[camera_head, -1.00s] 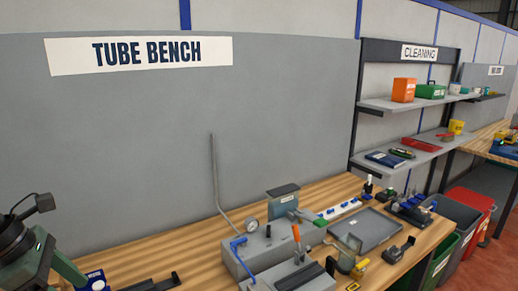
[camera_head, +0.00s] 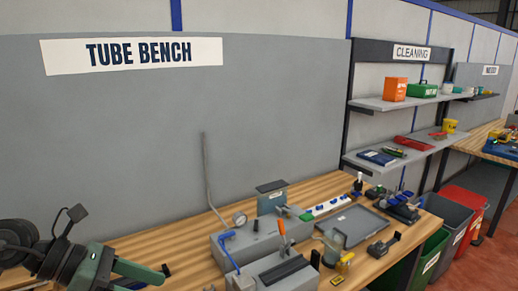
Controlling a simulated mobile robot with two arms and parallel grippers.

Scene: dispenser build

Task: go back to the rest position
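My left arm comes in at the lower left corner, with dark round joints and a green part. My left gripper (camera_head: 128,271) is over the left front of the wooden bench (camera_head: 185,278); its fingers cannot be made out clearly. I see nothing held in it. My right gripper is not in view.
Shelves (camera_head: 400,103) and bins (camera_head: 448,217) stand further right.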

